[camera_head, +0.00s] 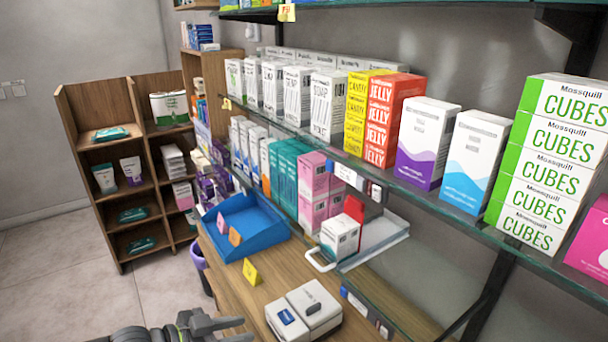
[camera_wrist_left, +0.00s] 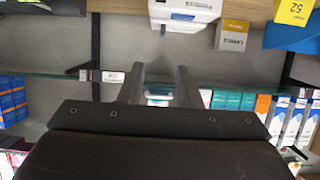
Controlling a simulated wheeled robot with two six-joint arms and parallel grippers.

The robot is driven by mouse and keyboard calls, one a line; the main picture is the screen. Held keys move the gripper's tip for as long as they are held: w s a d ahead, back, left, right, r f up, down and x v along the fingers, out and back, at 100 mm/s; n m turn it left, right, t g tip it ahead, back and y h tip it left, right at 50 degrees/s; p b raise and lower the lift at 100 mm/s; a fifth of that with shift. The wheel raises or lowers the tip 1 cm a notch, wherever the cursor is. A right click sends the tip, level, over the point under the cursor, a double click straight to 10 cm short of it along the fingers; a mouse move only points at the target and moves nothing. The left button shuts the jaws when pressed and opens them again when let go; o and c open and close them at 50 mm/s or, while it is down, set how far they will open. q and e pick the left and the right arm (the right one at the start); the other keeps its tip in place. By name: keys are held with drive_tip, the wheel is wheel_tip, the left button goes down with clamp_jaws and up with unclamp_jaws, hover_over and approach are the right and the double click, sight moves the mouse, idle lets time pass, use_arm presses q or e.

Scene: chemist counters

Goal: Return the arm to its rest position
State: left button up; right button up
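My left gripper (camera_head: 240,329) shows at the bottom edge of the head view, in front of the wooden counter (camera_head: 256,297) and left of a white box-shaped device (camera_head: 305,309). In the left wrist view its two fingers (camera_wrist_left: 160,70) stand apart, with nothing held between them. They point towards the white device (camera_wrist_left: 188,12) at the top of that view. Most of the left arm is cut off by the lower edge of the head view. My right gripper shows in neither view.
A glass shelf (camera_head: 455,205) with several medicine boxes runs above the counter. A blue tray (camera_head: 243,224) and a yellow tag (camera_head: 251,271) are on the counter. A wooden shelf unit (camera_head: 100,152) stands at the back left. The floor (camera_head: 80,275) at left is clear.

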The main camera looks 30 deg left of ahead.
use_arm(q)
drive_tip(key=a+f+n+y+b, duration=0.25)
drive_tip(key=a+f+y, duration=0.25)
drive_tip(key=a+f, duration=0.8)
drive_tip(key=s+a+f+n+g+y+b, duration=0.15)
drive_tip(key=s+f, duration=0.25)
drive_tip(key=f, duration=0.6)
drive_tip(key=s+f+n+g+y, duration=0.1)
drive_tip(key=s+f+g+y, duration=0.15)
drive_tip(key=f, duration=0.75)
drive_tip(key=s+d+f+g+h, duration=0.1)
drive_tip(key=s+d+f+g, duration=0.15)
drive_tip(key=s+f, duration=0.35)
drive_tip(key=s+d+f+g, duration=0.1)
drive_tip(key=s+d+f, duration=0.2)
drive_tip(key=f, duration=0.5)
drive_tip(key=s+d+f+g+h+b, duration=0.1)
drive_tip(key=s+d+f+g, duration=0.1)
drive_tip(key=s+d+f, duration=0.3)
drive_tip(key=s+d+f+g+b, duration=0.1)
drive_tip(key=s+d+f, duration=0.4)
drive_tip(key=d, duration=0.4)
drive_tip(key=shift+s+d+f+g+h, duration=0.15)
drive_tip(key=shift+s+d+g+h, duration=0.2)
drive_tip(key=shift+s, duration=0.3)
drive_tip(key=shift+a, duration=0.15)
